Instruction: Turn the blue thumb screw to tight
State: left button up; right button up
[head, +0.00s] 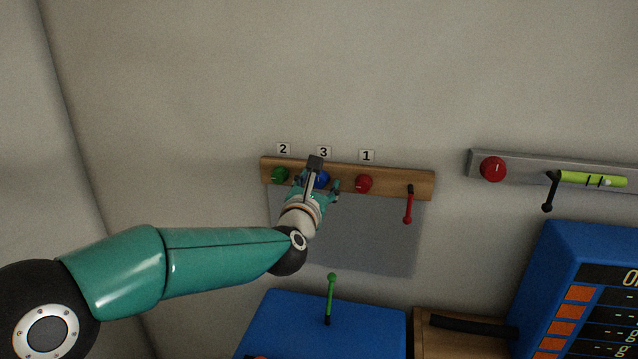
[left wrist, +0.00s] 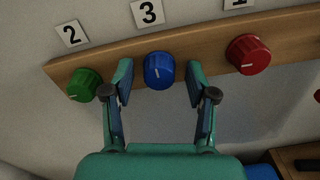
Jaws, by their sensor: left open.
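The blue thumb screw (head: 322,179) is on a wooden rail (head: 400,180) on the wall, under the label 3. In the head view my left gripper (head: 318,188) partly covers it. In the left wrist view the blue thumb screw (left wrist: 159,71) sits between the two open fingers of my left gripper (left wrist: 159,88), with a gap on each side. A white mark on its face points down and slightly left. My right gripper is not in view.
A green knob (head: 280,175) under label 2 and a red knob (head: 364,183) under label 1 flank the screw. A red lever (head: 408,205) hangs at the rail's right end. A blue box (head: 330,325) with a green lever (head: 330,295) stands below.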

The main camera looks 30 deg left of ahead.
pick_arm(q)
grip_shut()
jog(key=shift+m, duration=0.3)
